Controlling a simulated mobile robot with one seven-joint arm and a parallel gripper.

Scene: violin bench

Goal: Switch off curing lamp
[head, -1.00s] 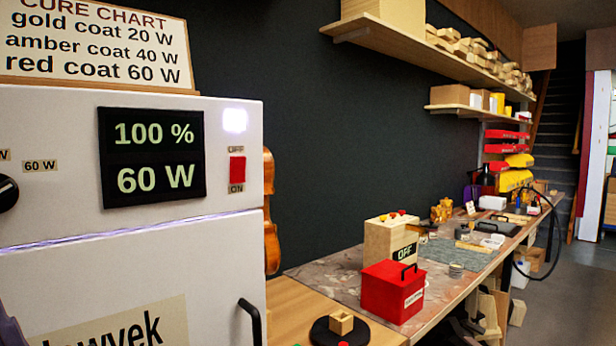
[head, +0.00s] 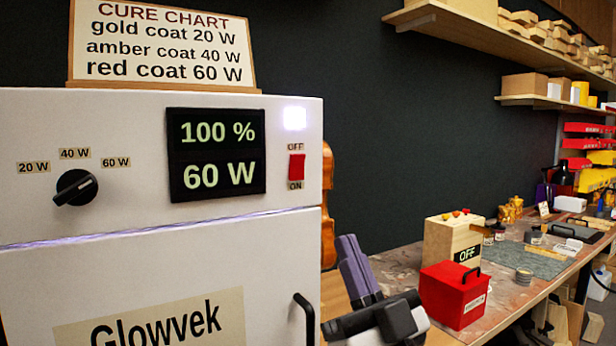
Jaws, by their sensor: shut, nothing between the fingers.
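The white Glowvek curing cabinet (head: 60,215) fills the left. Its display (head: 215,154) reads 100 % and 60 W. A red rocker switch (head: 297,168) sits right of the display, with OFF above and ON below; which end is pressed in is hard to tell. A white light (head: 294,118) glows above it, and a violet line glows along the door's top seam. The dial (head: 76,187) has a white mark on its upper right, towards 60 W. My gripper (head: 346,243) has purple fingers, shut and empty, pointing up, right of and below the switch, apart from it.
A cure chart (head: 162,45) stands on the cabinet. A door handle (head: 304,318) is at its lower right. A violin (head: 328,205) is behind its right side. A red box (head: 455,295) and a wooden box marked OFF (head: 440,243) stand on the bench to the right.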

